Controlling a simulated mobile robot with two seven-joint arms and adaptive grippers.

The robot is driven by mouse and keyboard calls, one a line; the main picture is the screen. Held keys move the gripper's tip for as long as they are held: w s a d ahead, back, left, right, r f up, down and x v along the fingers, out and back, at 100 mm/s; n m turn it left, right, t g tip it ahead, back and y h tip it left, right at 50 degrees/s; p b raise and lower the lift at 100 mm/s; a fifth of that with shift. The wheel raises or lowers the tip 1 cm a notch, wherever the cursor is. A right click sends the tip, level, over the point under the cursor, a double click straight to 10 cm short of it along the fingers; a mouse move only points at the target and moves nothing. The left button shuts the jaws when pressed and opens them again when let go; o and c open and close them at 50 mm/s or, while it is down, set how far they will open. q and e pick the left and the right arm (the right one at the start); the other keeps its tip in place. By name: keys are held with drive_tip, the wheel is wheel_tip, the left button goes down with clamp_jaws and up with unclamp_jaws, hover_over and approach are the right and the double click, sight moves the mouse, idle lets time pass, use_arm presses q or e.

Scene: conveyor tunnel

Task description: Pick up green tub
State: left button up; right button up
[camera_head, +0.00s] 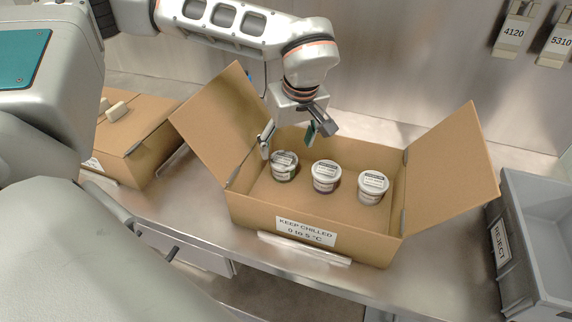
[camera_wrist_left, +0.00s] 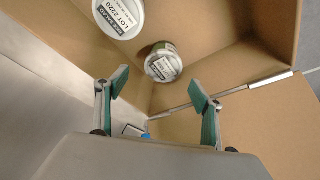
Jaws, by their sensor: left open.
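The green tub (camera_head: 284,168) stands upright in the left part of an open cardboard box (camera_head: 250,208), and its white lid faces up. In the wrist view it (camera_wrist_left: 163,63) sits near the box corner, with a strip of green side showing. My left gripper (camera_head: 289,138) is open and empty, above and just behind the tub. In the wrist view the fingers (camera_wrist_left: 160,88) are spread, with the tub ahead of the gap between them and not touching. My right gripper is out of view.
A purple-sided tub (camera_head: 326,178) and another white-lidded tub (camera_head: 373,187) stand to the right in the box. Raised flaps (camera_head: 452,165) flank it. A closed box (camera_head: 140,140) is at left, and a grey REJECT crate (camera_head: 540,225) at right.

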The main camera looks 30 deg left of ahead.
sight(284, 159)
use_arm(q)
drive_tip(key=x, duration=0.4)
drive_tip(key=s+x, duration=0.1)
drive_tip(key=shift+w+f, duration=0.1)
drive_tip(key=shift+f, duration=0.4)
drive_tip(key=shift+w+a+f, duration=0.15)
drive_tip(key=shift+w+f, duration=0.05)
drive_tip(key=shift+f, duration=0.2)
drive_tip(key=shift+r, duration=0.1)
drive_tip(key=c, duration=1.2)
